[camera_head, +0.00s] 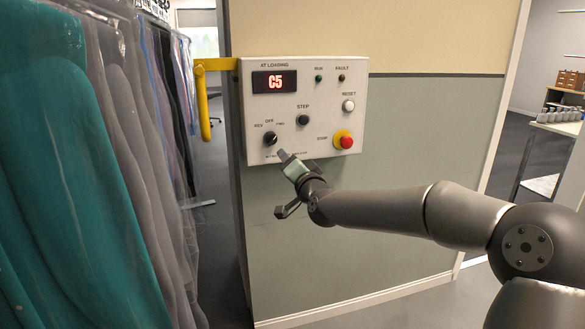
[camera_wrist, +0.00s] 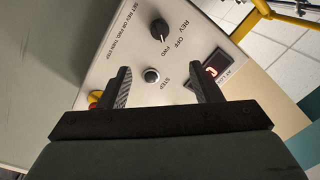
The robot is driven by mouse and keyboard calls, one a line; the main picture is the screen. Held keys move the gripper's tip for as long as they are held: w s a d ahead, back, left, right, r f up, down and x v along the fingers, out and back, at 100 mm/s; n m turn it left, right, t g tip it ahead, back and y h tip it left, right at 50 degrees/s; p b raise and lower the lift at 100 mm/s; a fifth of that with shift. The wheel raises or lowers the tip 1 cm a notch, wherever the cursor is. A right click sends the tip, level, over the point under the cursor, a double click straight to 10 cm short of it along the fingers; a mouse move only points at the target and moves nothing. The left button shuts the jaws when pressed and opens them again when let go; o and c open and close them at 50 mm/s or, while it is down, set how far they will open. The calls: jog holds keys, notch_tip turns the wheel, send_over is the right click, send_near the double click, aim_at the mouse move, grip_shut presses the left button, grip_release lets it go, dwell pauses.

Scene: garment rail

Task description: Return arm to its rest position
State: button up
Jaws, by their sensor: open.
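My gripper (camera_head: 287,160) is in front of the lower left part of a white control panel (camera_head: 355,100) in the head view. In the wrist view its two dark fingers (camera_wrist: 158,84) are spread apart with nothing between them. The round STEP button (camera_wrist: 151,75) shows beyond the gap between the fingers, and the black REV/OFF/FWD selector knob (camera_wrist: 159,29) lies farther up. The knob's mark appears to point toward FWD. The gripper looks clear of the panel, though the exact gap is hard to tell. My arm reaches in from the right.
The panel's display (camera_head: 275,82) reads C5. A red stop button (camera_head: 343,140) on a yellow base sits at lower right. A yellow bar (camera_head: 206,88) juts out left of the panel. Bagged garments (camera_head: 90,170) hang at left. The floor at front right looks open.

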jog(key=shift+s, duration=0.15)
jog(key=s+d+f+n+g+h+p, duration=0.25)
jog(key=s+f+g, duration=0.2)
jog(key=s, duration=0.35)
jog(key=s+d+f+n+g+h+p, duration=0.2)
jog(key=s+f+n+g+p, duration=0.25)
jog(key=s, duration=0.35)
jog(key=s+d+g+h+p, duration=0.1)
jog(key=s+d+g, duration=0.3)
jog(key=s, duration=1)
jog(key=s+d+m+g+h+p, duration=0.1)
jog(key=s+d+g+p, duration=0.2)
jog(key=s+d, duration=0.5)
jog(key=s+f, duration=0.1)
jog(key=s, duration=0.5)
jog(key=shift+s+d+g+p, duration=0.35)
jog(key=shift+s+g+p, duration=0.05)
